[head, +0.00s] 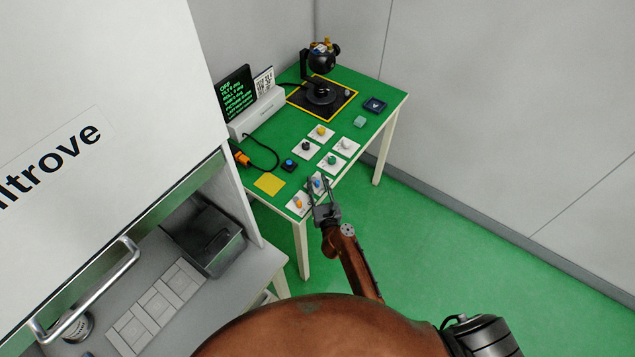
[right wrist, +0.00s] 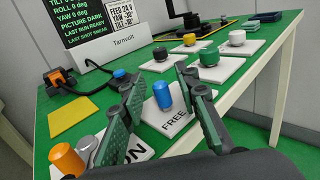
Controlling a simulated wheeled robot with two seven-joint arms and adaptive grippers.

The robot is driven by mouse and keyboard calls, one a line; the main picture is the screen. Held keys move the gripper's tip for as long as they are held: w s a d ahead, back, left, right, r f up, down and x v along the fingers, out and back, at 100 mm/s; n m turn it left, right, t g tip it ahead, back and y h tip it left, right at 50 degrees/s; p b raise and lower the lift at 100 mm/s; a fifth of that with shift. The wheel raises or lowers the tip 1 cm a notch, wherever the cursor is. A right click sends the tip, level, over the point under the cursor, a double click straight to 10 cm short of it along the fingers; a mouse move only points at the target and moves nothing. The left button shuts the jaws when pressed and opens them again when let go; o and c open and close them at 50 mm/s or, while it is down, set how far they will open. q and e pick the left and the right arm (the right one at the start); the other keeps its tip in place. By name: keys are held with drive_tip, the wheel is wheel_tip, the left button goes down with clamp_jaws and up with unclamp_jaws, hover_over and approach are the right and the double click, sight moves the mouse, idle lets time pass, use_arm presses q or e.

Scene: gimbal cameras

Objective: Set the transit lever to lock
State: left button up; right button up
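A blue upright lever knob (right wrist: 163,95) stands on a white plate marked FREE (right wrist: 176,121) in the right wrist view. In the head view the blue knob (head: 316,182) shows at the table's near edge. I take it for the transit lever; no LOCK label is readable. My right gripper (head: 321,192) is at this plate with its fingers apart. In the right wrist view its fingers (right wrist: 160,82) stand left and right of the blue knob, with gaps on both sides. Whether the tips reach around it, I cannot tell. My left gripper is not in view.
An orange knob (right wrist: 66,159) and a grey one stand close left, by a plate ending in ON. Several knobbed plates, including one with a green knob (right wrist: 209,57), lie behind. The green table (head: 283,158) also carries a gimbal camera (head: 322,54) and a screen (head: 237,92).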

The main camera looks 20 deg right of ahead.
drive_tip(key=shift+c, duration=0.4)
clamp_jaws()
